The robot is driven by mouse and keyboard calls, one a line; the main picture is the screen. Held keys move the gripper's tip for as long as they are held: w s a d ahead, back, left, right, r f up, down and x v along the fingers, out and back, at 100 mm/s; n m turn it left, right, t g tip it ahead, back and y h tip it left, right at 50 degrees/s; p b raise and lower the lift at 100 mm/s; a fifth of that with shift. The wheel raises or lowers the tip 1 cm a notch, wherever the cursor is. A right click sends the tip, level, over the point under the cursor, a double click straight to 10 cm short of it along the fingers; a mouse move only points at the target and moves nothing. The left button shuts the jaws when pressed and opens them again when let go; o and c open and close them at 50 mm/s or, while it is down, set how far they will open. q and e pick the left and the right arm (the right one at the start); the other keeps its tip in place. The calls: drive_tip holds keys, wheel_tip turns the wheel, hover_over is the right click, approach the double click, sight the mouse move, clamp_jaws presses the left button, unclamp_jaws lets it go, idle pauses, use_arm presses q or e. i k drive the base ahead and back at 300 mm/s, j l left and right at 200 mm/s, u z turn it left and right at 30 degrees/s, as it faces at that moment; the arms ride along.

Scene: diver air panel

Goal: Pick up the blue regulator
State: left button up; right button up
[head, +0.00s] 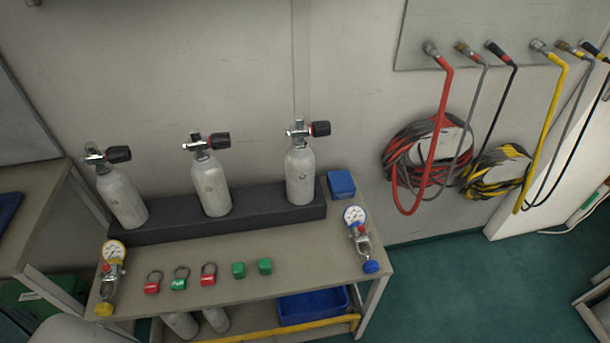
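The blue regulator (365,249) lies near the right end of the bench top. It has a white round gauge at its upper end, a metal body with a small red part, and a blue knob at its lower end by the bench's right edge. A similar yellow regulator (109,278) lies at the bench's left end. Neither of my grippers shows in the head view, and nothing touches the blue regulator.
The bench (240,258) carries a dark rack (232,219) with three grey cylinders at the back. A blue box (341,184) sits behind the regulator. Red and green tags lie mid-bench. Coiled hoses (430,150) hang on the right wall. Green floor (440,290) is open at right.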

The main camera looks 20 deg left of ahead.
sight(360, 233)
drive_tip(key=i+l+u, duration=0.1)
drive_tip(key=l+u, duration=0.15)
drive_tip(key=u, duration=0.15)
drive_tip(key=i+l+u, duration=0.1)
drive_tip(key=l+u, duration=0.2)
drive_tip(key=u, duration=0.15)
drive_tip(key=l+u, duration=0.4)
drive_tip(key=i+j, duration=0.05)
drive_tip(key=j, duration=0.05)
